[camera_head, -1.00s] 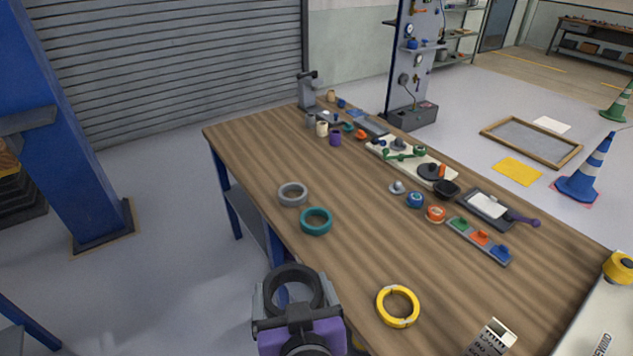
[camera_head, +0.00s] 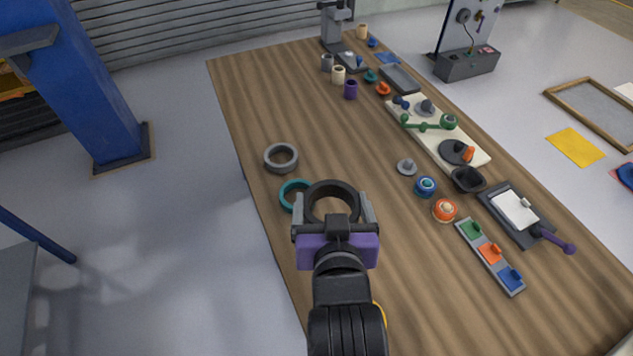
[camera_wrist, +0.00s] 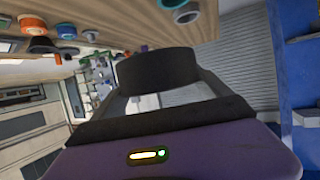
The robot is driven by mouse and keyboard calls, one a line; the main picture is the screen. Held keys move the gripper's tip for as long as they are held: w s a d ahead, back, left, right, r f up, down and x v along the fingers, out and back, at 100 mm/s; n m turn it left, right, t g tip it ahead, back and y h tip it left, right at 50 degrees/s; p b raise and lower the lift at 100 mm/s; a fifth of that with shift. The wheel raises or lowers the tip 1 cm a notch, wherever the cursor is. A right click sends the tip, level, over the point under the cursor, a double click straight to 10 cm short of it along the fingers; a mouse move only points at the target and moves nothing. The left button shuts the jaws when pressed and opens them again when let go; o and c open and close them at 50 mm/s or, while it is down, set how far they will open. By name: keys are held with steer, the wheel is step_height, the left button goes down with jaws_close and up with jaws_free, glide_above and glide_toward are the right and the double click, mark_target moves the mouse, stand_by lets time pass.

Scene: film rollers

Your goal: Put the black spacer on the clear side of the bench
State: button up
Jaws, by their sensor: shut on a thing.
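The black spacer (camera_head: 331,186) is a thick dark ring held in my gripper (camera_head: 334,208). In the head view the two fingers close on its sides, and it hides part of the teal ring behind it. The black spacer also fills the middle of the wrist view (camera_wrist: 156,67), between the fingers. The wooden bench (camera_head: 345,135) lies beneath and beyond it. I cannot tell how high the spacer is above the bench top.
A grey ring (camera_head: 281,158) and a teal ring (camera_head: 290,193) lie near the bench's left edge. A yellow ring (camera_head: 381,312) is mostly hidden by my arm. Knobs, a cream board (camera_head: 474,160) and a tray (camera_head: 497,214) crowd the right side. The middle strip is bare.

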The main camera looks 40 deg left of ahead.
step_height(320, 180, down, 20)
stand_by(0.6)
steer(key=shift+f, duration=0.1)
steer(key=o, duration=1.3)
steer(key=shift+o, duration=0.2)
steer(key=b+v, duration=0.1)
steer(key=v, duration=1.1)
steer(key=shift+s, duration=0.15)
